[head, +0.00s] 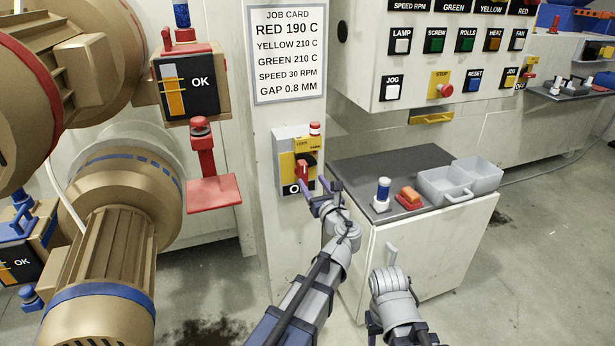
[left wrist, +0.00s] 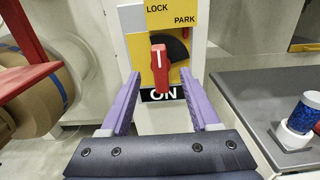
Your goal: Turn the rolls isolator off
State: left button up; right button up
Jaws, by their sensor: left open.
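The isolator (head: 284,140) is a grey box with a yellow plate on the pale post under the job card. Its red handle (left wrist: 160,68) stands close to upright in the left wrist view, with a white line near its top. The ON label (left wrist: 163,94) is below it; LOCK and PARK are above. My left gripper (head: 318,193) is open in front of the isolator. Its purple fingers lie either side of the handle's lower end in the left wrist view; contact cannot be told. My right arm shows at the bottom of the head view, its fingers mostly hidden.
A cabinet (head: 440,222) stands right of the post, carrying a blue jar (head: 383,190), an orange-topped block (head: 409,196) and grey trays (head: 450,182). A red bracket (head: 214,193) juts out left of the isolator. The control panel (head: 430,72) is behind, right.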

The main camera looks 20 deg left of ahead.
aim_at(304, 171)
pick_arm(q)
jog(key=x, duration=0.7)
jog(key=shift+w+a, duration=0.1)
jog(key=shift+a, duration=0.05)
jog(key=shift+c, duration=0.2)
grip_shut()
